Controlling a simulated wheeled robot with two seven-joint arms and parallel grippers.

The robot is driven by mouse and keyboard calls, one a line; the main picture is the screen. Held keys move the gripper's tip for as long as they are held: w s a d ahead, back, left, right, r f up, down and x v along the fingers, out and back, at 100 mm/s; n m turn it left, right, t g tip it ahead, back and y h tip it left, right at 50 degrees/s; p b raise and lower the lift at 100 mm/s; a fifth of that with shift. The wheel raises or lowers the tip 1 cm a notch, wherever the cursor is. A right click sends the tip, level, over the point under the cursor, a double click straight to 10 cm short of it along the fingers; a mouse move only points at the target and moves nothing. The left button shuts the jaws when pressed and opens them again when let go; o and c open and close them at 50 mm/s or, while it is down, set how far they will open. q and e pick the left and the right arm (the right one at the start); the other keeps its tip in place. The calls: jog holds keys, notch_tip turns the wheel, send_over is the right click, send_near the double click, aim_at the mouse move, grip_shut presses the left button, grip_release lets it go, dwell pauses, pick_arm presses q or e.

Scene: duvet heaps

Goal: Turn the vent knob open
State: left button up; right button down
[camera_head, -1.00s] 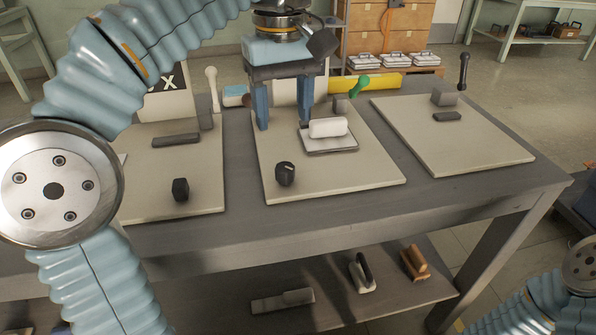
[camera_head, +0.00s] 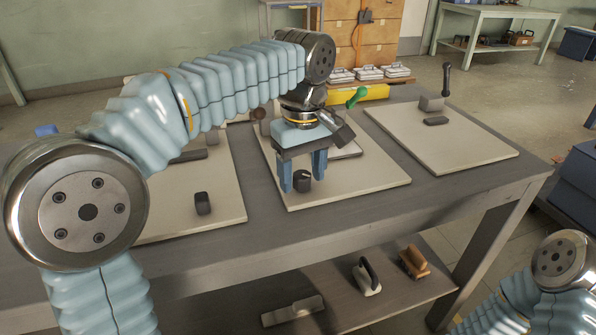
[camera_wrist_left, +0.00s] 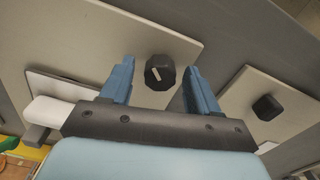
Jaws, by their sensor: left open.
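A black knob (camera_head: 302,182) stands near the front of the middle pale board (camera_head: 350,190). In the left wrist view the knob (camera_wrist_left: 160,72) shows a short white mark, slanted, on its top. My left gripper (camera_head: 303,186) points down over it, open, with one finger on each side. In the left wrist view a gap shows between the knob and each finger of the gripper (camera_wrist_left: 159,69). A second black knob (camera_head: 202,204) is on the left board; it also shows in the left wrist view (camera_wrist_left: 266,107). My right gripper is out of frame.
The right board (camera_head: 450,150) carries a grey block with a dark lever (camera_head: 446,80). The grey table's front edge is clear. Loose handled tools lie on the shelf below.

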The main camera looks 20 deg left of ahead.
pick_arm(q)
jog(key=shift+c, duration=0.4)
jog(key=c, duration=1)
jog(key=shift+o, duration=0.2)
jog(key=shift+m, duration=0.3)
jog(key=m, duration=0.8)
jog(key=shift+m, duration=0.4)
jog(key=m, duration=0.4)
jog(key=shift+m, duration=2.2)
